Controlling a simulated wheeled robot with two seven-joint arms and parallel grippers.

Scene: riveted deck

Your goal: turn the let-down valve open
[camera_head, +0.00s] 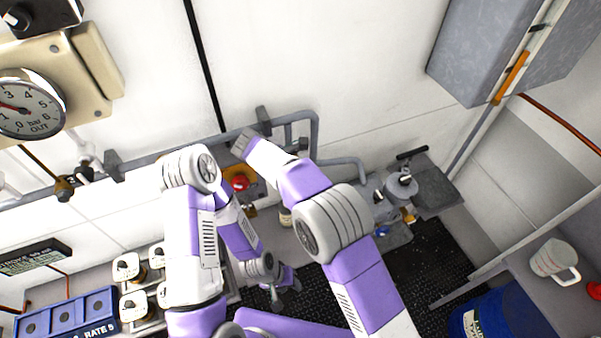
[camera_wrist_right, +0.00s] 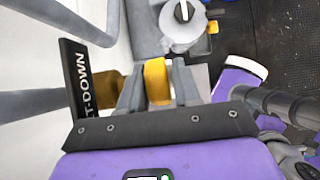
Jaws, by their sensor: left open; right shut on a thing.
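In the right wrist view, my right gripper (camera_wrist_right: 157,88) is shut on the yellow handle of the let-down valve (camera_wrist_right: 157,80), with one grey finger on each side. A brown-gold valve part (camera_wrist_right: 113,92) shows left of the fingers. A black plate (camera_wrist_right: 82,80) beside it reads "T-DOWN", its first letters cut off. In the head view my right arm reaches toward the pipes at the wall; its fingers and the held handle cannot be made out there. My left gripper (camera_head: 284,293) is open, low over the dark deck and apart from the valve.
A grey pump unit (camera_head: 400,188) stands right of my right arm. Grey pipes (camera_head: 316,140) run along the white wall. A pressure gauge (camera_head: 28,105) is at upper left. A blue drum (camera_head: 500,318) and a white mug (camera_head: 553,258) are at right.

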